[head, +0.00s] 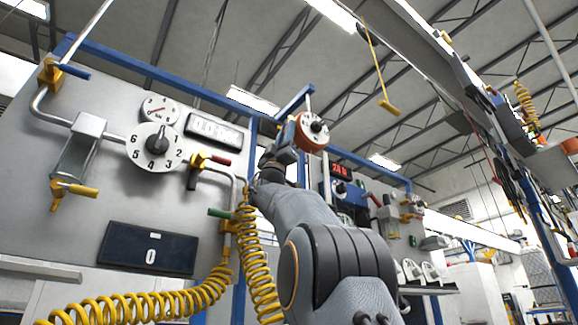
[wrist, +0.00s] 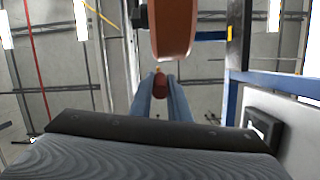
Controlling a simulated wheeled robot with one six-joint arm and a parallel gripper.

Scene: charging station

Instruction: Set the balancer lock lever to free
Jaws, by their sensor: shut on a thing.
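The balancer is an orange drum with a white dial face (head: 314,126), hanging from a blue bracket near the middle of the head view. Its orange rim (wrist: 174,32) fills the top centre of the wrist view. My gripper (wrist: 160,82) is just below the drum, its two blue-grey fingers shut on a dark red knob (wrist: 160,88), which looks like the end of the lock lever. The rest of the lever is hidden, and its setting cannot be read. In the head view my arm reaches up to the drum, and the lever does not show clearly.
A grey panel with a numbered dial (head: 154,147), a gauge (head: 159,109) and valve handles stands at left. Yellow coiled hoses (head: 140,302) hang low in front of it. A blue beam (wrist: 275,82) runs close on the right in the wrist view.

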